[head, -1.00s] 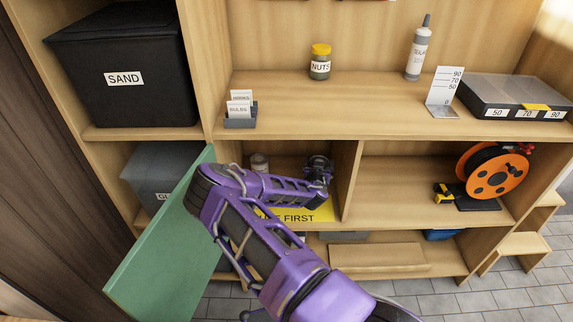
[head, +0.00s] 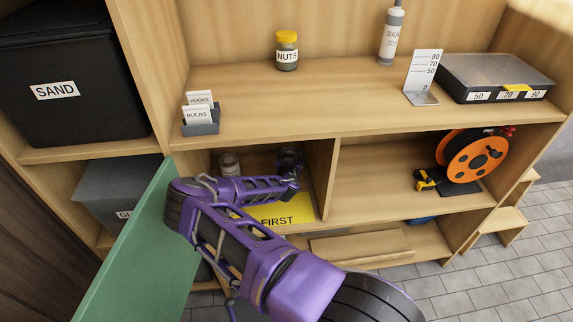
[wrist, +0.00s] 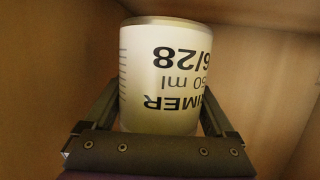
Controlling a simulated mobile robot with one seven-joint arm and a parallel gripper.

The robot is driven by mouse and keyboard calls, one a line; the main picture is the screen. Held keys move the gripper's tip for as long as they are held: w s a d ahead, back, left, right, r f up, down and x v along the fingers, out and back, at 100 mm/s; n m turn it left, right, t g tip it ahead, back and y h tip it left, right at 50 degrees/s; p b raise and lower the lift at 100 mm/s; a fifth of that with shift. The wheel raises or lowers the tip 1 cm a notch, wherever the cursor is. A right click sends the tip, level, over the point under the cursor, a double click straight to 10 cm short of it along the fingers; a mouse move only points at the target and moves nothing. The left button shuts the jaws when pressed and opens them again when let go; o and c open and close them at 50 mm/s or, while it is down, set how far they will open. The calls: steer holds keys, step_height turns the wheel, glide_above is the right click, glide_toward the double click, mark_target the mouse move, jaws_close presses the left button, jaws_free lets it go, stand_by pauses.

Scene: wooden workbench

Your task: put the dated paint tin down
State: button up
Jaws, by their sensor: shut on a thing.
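In the wrist view a pale tin (wrist: 165,75) fills the middle, its printing upside down: "PRIMER", "6/28" and part of a volume in ml. My gripper (wrist: 162,105) is shut on it, one finger on each side. In the head view my gripper (head: 290,160) is inside the lower shelf compartment, and the held tin cannot be made out. A yellow mat (head: 288,214) reading "FIRST" lies at the compartment's front, partly covered by my arm. I cannot tell whether the held tin touches anything below.
Another small container (head: 229,164) stands at the compartment's back left. A divider (head: 322,180) closes its right side. A green open door (head: 135,245) stands left of my arm. The orange reel (head: 472,158) and tape measure (head: 425,181) are in the right compartment.

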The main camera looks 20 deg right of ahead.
steer(key=shift+f+b, duration=0.5)
steer(key=shift+f, duration=1.65)
steer(key=shift+f, duration=0.15)
steer(key=o, duration=1.5)
steer(key=shift+s+r, duration=0.15)
steer(key=shift+r, duration=0.15)
steer(key=p+v, duration=0.6)
steer(key=v, duration=0.4)
steer(key=shift+s+a+r, duration=0.15)
steer(key=shift+s+a, duration=0.1)
steer(key=shift+s, duration=0.05)
steer(key=shift+s+a, duration=0.2)
steer(key=shift+s, duration=0.2)
